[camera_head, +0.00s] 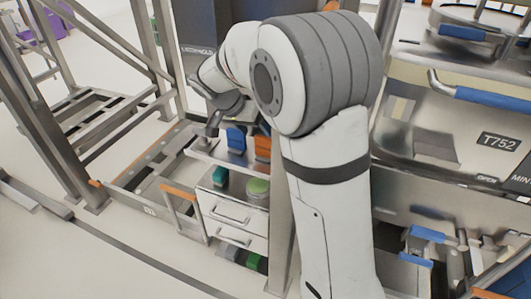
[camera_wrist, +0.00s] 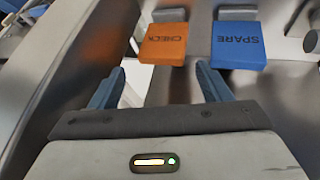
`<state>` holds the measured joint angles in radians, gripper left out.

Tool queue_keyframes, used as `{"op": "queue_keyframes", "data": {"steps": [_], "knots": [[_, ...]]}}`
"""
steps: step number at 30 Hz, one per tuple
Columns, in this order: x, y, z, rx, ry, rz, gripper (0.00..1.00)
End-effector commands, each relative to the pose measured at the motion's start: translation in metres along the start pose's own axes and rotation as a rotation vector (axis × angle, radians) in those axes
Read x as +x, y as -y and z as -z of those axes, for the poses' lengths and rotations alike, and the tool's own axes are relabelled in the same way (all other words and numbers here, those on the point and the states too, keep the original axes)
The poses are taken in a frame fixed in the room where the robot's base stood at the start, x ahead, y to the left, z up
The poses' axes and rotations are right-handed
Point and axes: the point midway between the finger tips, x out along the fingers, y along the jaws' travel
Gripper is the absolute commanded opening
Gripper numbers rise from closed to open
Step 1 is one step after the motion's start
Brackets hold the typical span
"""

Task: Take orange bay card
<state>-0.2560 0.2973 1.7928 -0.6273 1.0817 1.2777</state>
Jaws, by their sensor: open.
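The orange card (camera_wrist: 164,44), marked CHECK, hangs or stands at a metal holder and lies just beyond my fingertips in the wrist view. My gripper (camera_wrist: 160,72) is open, with its two blue-grey fingers apart and nothing between them. The card's near edge lies across the gap between the tips; I cannot tell how deep the gap to it is. A blue card (camera_wrist: 237,46), marked SPARE, is to the right of the orange one, beyond the right finger. In the head view, the orange card (camera_head: 263,148) is partly hidden by my arm, with the blue card (camera_head: 236,138) to its left.
A metal frame (camera_head: 75,110) is at left. A large machine marked T752 (camera_head: 450,110) stands close on the right.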

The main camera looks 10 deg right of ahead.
Motion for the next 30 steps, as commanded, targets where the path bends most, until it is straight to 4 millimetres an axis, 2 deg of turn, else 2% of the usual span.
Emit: {"op": "queue_keyframes", "data": {"steps": [3, 8, 17, 30], "knots": [[0.02, 0.001, 0.001, 0.0, 0.004, -0.004, 0.71], [0.041, 0.002, 0.002, 0.0, 0.003, -0.002, 0.71], [0.045, 0.002, 0.002, 0.0, 0.002, 0.0, 0.71], [0.045, 0.001, 0.002, 0.0, 0.002, 0.0, 0.36]]}}
